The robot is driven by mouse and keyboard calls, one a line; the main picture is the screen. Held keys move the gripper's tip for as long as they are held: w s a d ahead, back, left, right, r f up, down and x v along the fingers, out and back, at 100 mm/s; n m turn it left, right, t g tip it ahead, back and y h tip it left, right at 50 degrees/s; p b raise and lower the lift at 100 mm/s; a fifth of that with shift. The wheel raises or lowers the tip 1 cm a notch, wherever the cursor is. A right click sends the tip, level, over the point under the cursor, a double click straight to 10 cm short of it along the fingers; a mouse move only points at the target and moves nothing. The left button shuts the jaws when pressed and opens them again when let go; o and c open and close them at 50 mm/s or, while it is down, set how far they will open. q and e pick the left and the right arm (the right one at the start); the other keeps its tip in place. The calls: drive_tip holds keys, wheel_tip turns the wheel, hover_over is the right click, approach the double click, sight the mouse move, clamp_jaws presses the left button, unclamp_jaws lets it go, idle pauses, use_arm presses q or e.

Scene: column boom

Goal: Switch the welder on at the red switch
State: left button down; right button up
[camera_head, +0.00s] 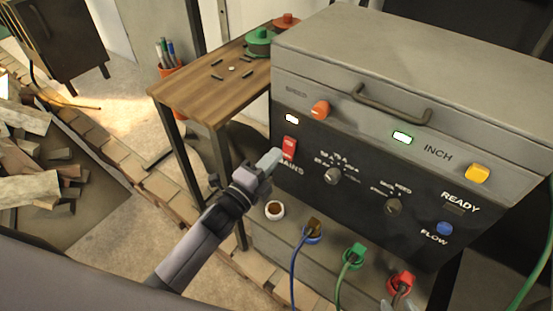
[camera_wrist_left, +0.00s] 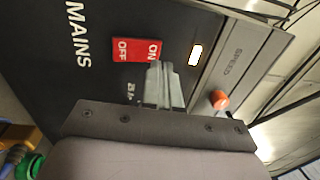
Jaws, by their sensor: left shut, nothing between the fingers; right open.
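The red switch (camera_head: 289,148) sits on the welder's dark front panel (camera_head: 330,195), above the word MAINS. In the left wrist view the red switch (camera_wrist_left: 137,49) shows the words ON and OFF. My left gripper (camera_head: 270,160) is shut and empty, with its tips right at the switch in the head view. In the left wrist view the left gripper's tips (camera_wrist_left: 158,68) overlap the ON end; I cannot tell whether they touch it. A white lamp (camera_head: 292,118) above the switch is lit. My right gripper is not in view.
The welder has an orange SPEED knob (camera_head: 320,107), a lit green-white lamp (camera_head: 402,137), a yellow INCH button (camera_head: 477,173) and a blue FLOW knob (camera_head: 444,228). Coloured cables plug in below. A wooden table (camera_head: 190,90) stands to the left. Planks (camera_head: 35,170) lie further left.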

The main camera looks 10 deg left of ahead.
use_arm(q)
drive_tip(key=s+a+r, duration=0.1)
drive_tip(key=s+a, duration=0.3)
drive_tip(key=s, duration=0.5)
drive_tip(key=shift+s+r, duration=0.15)
drive_tip(key=shift+r, duration=0.2)
drive_tip(key=s+a+f+n+g+y+p, duration=0.1)
drive_tip(key=s+f+n, duration=0.4)
drive_tip(key=n, duration=0.5)
drive_tip(key=s+a+f+n+g+y+p, duration=0.2)
drive_tip(key=s+f+n+g, duration=0.4)
drive_tip(key=s+n, duration=0.3)
drive_tip(key=shift+s+a+n+y, duration=0.25)
drive_tip(key=shift+a+n+y, duration=0.3)
drive_tip(key=shift+y, duration=0.65)
drive_tip(key=shift+d, duration=0.1)
